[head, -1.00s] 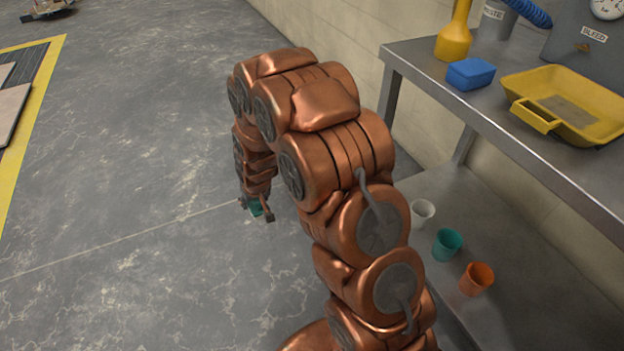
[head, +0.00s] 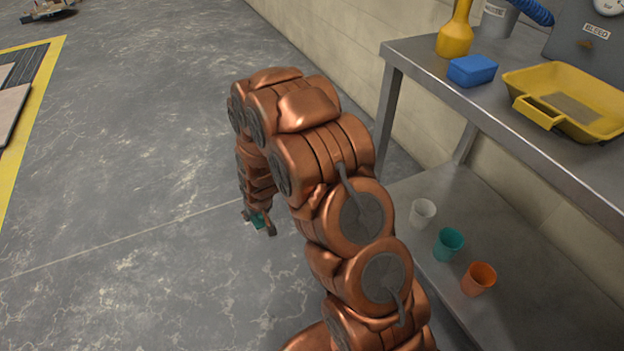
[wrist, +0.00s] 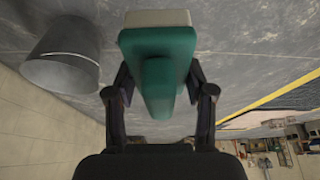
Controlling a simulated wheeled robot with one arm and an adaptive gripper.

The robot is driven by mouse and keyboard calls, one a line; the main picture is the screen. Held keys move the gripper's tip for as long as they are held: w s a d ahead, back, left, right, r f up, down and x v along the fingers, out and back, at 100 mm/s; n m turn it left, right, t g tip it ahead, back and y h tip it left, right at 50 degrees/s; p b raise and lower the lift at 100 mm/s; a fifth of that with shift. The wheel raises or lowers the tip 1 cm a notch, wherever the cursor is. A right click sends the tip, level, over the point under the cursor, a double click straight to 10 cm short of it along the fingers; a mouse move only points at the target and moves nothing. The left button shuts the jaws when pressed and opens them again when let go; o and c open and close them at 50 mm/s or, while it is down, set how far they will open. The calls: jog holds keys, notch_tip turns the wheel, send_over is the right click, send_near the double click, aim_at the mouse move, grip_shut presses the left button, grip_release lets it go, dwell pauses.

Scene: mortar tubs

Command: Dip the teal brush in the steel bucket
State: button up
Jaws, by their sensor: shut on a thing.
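The teal brush (wrist: 158,90) has a teal handle and a pale end in the wrist view. My gripper (wrist: 160,78) is shut on it, with one finger on each side. In the head view my gripper (head: 259,222) hangs over the grey floor, and a small teal part of the brush (head: 257,218) shows between the fingers. A grey metal bucket (wrist: 65,58) shows at the left of the wrist view, apart from the brush. I cannot make out this bucket on the floor in the head view.
A steel bench (head: 440,88) at right holds a blue block (head: 471,71), a yellow tray (head: 566,103), a yellow bottle (head: 455,35) and a grey labelled container (head: 497,18). White, teal and orange cups stand on its lower shelf (head: 500,240).

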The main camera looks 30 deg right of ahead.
notch_tip(320, 180, down, 11)
jog(key=b, duration=0.1)
jog(key=shift+b, duration=0.4)
dwell(0.8)
dwell(1.1)
jog(key=shift+r, duration=0.2)
dwell(0.8)
jog(key=shift+r+p, duration=0.65)
jog(key=shift+r, duration=1.25)
